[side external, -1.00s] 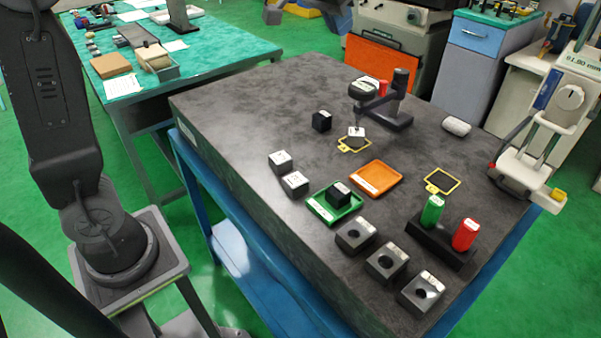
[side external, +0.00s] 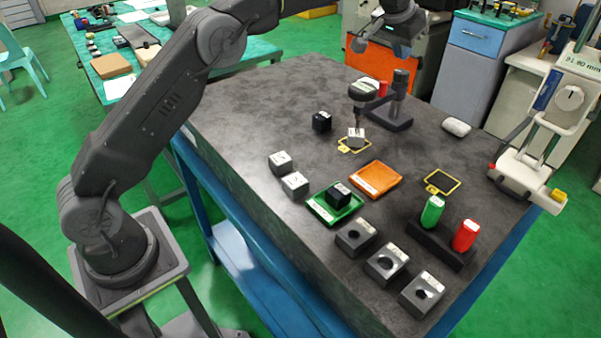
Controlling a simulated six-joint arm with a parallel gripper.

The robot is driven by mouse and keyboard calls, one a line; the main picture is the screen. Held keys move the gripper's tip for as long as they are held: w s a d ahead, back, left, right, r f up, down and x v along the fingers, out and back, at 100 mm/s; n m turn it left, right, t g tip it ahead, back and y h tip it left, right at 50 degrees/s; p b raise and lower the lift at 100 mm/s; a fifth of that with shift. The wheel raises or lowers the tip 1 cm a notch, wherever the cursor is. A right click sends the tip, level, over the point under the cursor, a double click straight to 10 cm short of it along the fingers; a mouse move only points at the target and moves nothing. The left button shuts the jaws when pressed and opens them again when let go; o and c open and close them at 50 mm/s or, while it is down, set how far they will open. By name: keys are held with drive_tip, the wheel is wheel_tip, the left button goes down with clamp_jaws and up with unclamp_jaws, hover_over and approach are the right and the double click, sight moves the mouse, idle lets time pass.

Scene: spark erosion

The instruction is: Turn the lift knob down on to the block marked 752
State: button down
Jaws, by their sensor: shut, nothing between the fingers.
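A dark stand (side external: 400,105) at the back of the slab holds a round grey-white head (side external: 362,91) with a spindle pointing down. A block with a pale top (side external: 356,133) sits under it on a yellow-framed pad (side external: 347,147); whether the tip touches the block I cannot tell. The number 752 is too small to read on any block. I cannot tell which part is the lift knob; a round white knob (side external: 569,97) shows on the machine at the right. My gripper (side external: 379,45) is high at the top edge, shut and empty, apart from the stand.
Two pale-topped blocks (side external: 287,172) and a black block (side external: 321,121) stand left. A green tray (side external: 322,214) holds a dark block. An orange tray (side external: 375,179), bored blocks (side external: 387,263), and green (side external: 432,212) and red (side external: 465,236) cylinders stand nearer. The left slab is clear.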

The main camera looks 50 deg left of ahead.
drive_tip(key=shift+f, duration=3.05)
drive_tip(key=shift+s+a+f, duration=0.1)
drive_tip(key=shift+s+a, duration=0.1)
drive_tip(key=shift+a, duration=0.6)
drive_tip(key=shift+w+a, duration=0.1)
drive_tip(key=shift+a, duration=0.5)
drive_tip(key=shift+w+a, duration=0.1)
drive_tip(key=shift+a, duration=0.05)
wheel_tip(320, 180, up, 6)
drive_tip(key=shift+s, duration=0.4)
